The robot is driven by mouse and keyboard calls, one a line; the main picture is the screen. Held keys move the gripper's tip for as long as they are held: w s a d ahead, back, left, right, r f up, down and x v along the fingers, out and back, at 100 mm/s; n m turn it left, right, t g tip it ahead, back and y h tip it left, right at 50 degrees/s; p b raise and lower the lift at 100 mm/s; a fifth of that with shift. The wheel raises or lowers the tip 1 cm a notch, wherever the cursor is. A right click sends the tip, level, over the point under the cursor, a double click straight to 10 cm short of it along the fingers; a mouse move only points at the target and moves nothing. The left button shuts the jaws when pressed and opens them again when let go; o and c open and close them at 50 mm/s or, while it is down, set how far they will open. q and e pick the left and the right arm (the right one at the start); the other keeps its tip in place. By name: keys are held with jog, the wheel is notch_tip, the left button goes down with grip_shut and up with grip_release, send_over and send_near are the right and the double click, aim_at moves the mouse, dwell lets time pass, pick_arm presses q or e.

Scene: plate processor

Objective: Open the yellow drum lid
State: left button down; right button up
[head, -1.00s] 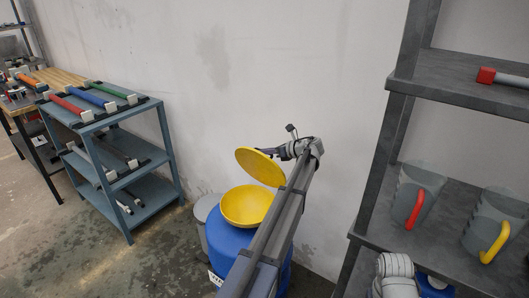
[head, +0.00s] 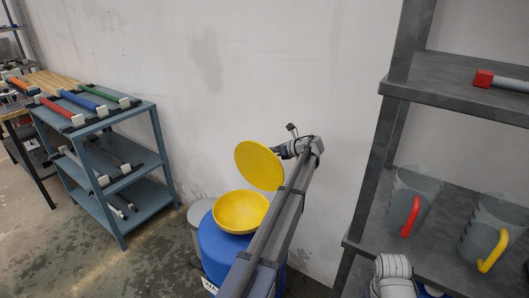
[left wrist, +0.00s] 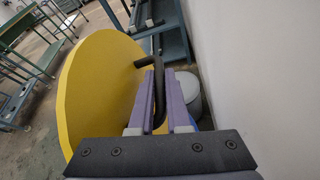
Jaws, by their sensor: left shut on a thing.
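The yellow drum lid (head: 258,166) is raised and steeply tilted, hinged up above the yellow funnel-like bowl (head: 241,212) on top of the blue drum (head: 218,246). My left gripper (head: 279,151) is behind the lid at its right side. In the left wrist view the purple fingers (left wrist: 160,98) are shut on the dark lid handle (left wrist: 157,75), with the yellow lid (left wrist: 95,90) standing just left of them. The open bowl is visible below the lid. My left arm covers the drum's right part.
A plain wall stands close behind the drum. A blue-grey shelf cart (head: 120,185) with coloured-handled tools is at left. A grey shelf (head: 365,238) with clear jugs stands at right. A grey bin (head: 196,216) is behind the drum.

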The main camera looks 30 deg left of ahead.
pick_arm(q)
jog(key=c, duration=1.2)
grip_release()
jog(key=shift+o, duration=0.2)
jog(key=shift+r, duration=0.1)
jog(key=p+v, duration=0.3)
jog(key=v, duration=0.4)
jog(key=shift+d, duration=0.4)
jog(key=shift+r, duration=0.2)
